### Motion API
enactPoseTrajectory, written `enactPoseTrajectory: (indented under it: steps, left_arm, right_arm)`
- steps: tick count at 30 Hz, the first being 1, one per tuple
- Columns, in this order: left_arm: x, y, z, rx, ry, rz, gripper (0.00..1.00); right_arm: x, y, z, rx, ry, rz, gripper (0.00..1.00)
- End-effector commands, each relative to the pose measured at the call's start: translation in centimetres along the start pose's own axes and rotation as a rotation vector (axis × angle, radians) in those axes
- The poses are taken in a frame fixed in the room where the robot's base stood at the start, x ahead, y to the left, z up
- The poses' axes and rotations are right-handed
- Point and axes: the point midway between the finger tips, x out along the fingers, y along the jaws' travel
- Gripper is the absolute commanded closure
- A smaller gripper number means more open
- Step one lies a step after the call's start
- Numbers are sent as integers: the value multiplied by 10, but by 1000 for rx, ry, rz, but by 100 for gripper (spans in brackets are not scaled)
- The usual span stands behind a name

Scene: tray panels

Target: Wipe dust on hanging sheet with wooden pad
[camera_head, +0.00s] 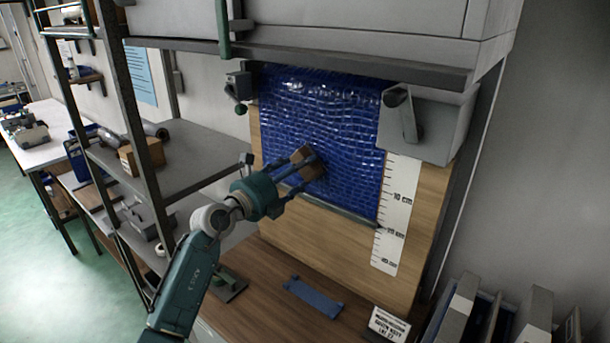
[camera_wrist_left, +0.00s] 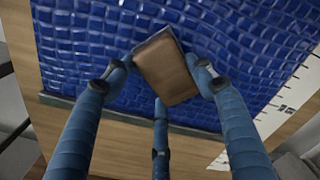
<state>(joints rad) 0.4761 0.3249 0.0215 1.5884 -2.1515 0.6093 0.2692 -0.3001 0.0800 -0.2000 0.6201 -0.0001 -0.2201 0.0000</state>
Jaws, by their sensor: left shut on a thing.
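The hanging sheet (camera_head: 335,115) is glossy blue with a woven, brick-like pattern and hangs in front of a wooden board. It also fills the upper part of the left wrist view (camera_wrist_left: 80,45). My left gripper (camera_head: 301,170) is shut on the brown wooden pad (camera_head: 313,166), in front of the lower middle of the sheet. In the left wrist view the pad (camera_wrist_left: 167,68) sits tilted between the blue fingers. The pad is at or very close to the sheet; contact cannot be told. No dust can be made out. My right gripper is not in view.
A bar (camera_head: 345,208) runs along the sheet's lower edge. A white ruler strip (camera_head: 397,215) and a grey clamp block (camera_head: 430,122) stand at its right. A blue strip (camera_head: 313,298) and a label card (camera_head: 389,325) lie on the bench below. A metal shelf (camera_head: 190,150) stands left.

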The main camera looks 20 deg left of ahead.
Motion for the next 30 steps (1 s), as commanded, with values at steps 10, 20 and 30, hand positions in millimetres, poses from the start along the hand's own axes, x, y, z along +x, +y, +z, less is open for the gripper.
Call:
enactPoseTrajectory:
  steps: [10,20,30]
  left_arm:
    - [0,13,13,2,-3,1,66]
    - [0,26,30,1,-2,-1,66]
    - [0,42,45,1,-2,1,66]
  right_arm:
    - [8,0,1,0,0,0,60]
    - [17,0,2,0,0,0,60]
    - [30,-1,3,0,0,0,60]
